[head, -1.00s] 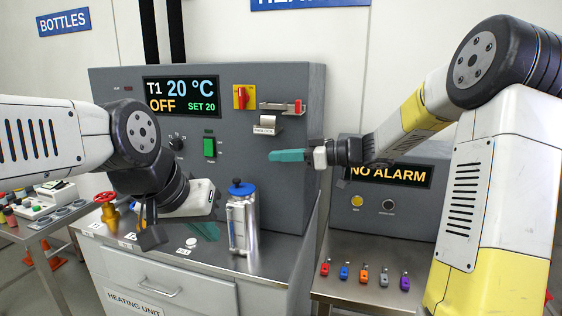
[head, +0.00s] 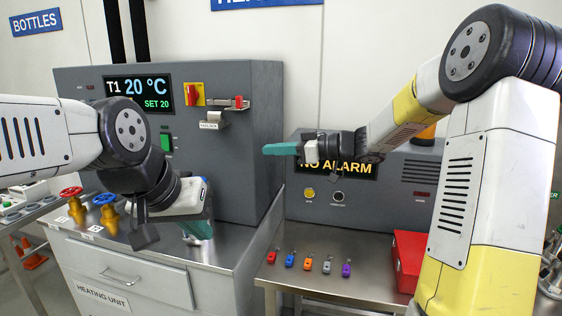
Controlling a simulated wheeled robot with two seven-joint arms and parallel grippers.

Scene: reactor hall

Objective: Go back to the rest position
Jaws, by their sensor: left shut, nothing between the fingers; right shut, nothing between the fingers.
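My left gripper (head: 198,226) hangs over the steel counter in front of the heating unit (head: 235,150). Its teal fingers are shut and empty, pointing down. My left arm covers the lower left of the heating unit's panel. My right gripper (head: 281,149) is shut and empty, held up in the air in front of the alarm panel (head: 400,205). Its teal fingers point left. The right arm stands bent at the right side of the view. The silver bottle with the blue lid cannot be seen now.
A red valve (head: 76,206) and a blue valve (head: 107,213) stand on the counter at left. Air between the grippers is clear.

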